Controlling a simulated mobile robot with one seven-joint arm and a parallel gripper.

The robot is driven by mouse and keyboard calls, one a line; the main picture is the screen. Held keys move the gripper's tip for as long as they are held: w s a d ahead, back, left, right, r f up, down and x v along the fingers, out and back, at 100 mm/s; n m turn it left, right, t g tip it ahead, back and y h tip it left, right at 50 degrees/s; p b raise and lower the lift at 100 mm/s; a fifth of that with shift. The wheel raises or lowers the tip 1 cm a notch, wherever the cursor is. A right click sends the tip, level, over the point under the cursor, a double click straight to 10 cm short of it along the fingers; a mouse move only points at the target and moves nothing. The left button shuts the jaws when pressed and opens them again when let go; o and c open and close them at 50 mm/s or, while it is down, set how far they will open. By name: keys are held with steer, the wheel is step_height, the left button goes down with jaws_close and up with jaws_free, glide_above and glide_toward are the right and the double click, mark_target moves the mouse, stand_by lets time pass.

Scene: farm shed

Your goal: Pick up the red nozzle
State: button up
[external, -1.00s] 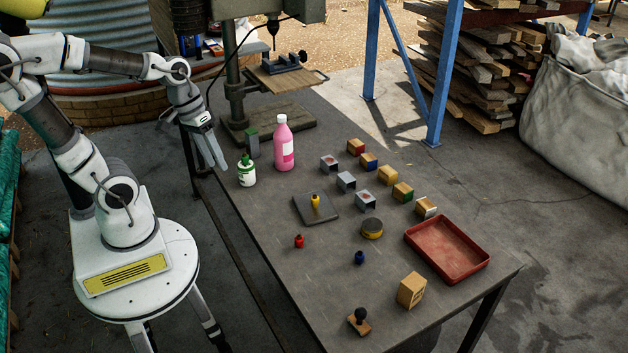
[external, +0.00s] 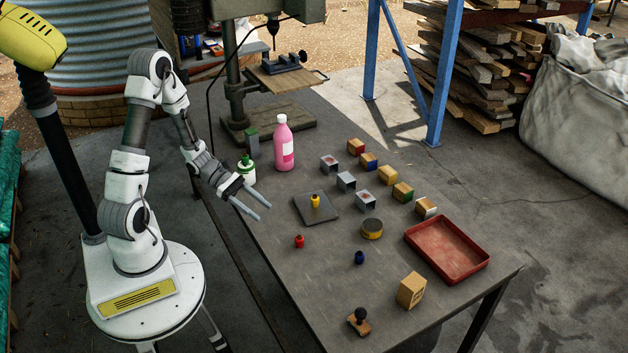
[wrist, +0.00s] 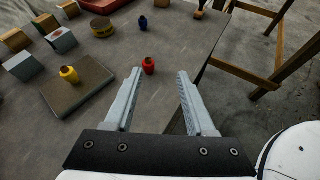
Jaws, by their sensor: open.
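The red nozzle (external: 299,241) stands on the grey table near its left edge in the external view. It also shows in the wrist view (wrist: 149,65), just beyond my fingertips and between their lines. My gripper (external: 264,211) is open and empty, above the table's left edge, up and to the left of the nozzle. In the wrist view my gripper (wrist: 160,72) has its two grey fingers spread wide. Nothing hides the nozzle.
A yellow nozzle (external: 315,201) stands on a dark pad (external: 329,214); a blue nozzle (external: 359,257) stands to the right. A pink bottle (external: 284,145) and a green-capped bottle (external: 246,170) are behind my gripper. A red tray (external: 447,270) and several small boxes lie farther right.

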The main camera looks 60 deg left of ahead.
mark_target(301, 238)
steer(key=shift+w+a+f+n+t, duration=0.2)
steer(key=shift+a+f+n+t, duration=0.15)
steer(key=shift+f+n, duration=0.15)
steer(key=shift+w+a+f+n+t, duration=0.15)
steer(key=shift+a+f+n+t, duration=0.2)
steer(key=shift+f, duration=0.2)
steer(key=shift+w+d+f, duration=0.15)
steer(key=shift+f, duration=0.05)
steer(key=b+x, duration=0.3)
steer(key=x, duration=0.9)
steer(key=shift+f, duration=0.1)
steer(key=b+x, duration=0.1)
steer(key=x, duration=0.1)
steer(key=b+x, duration=0.1)
steer(key=x, duration=0.1)
steer(key=shift+f, duration=0.35)
steer(key=shift+w+d, duration=0.25)
jaws_close()
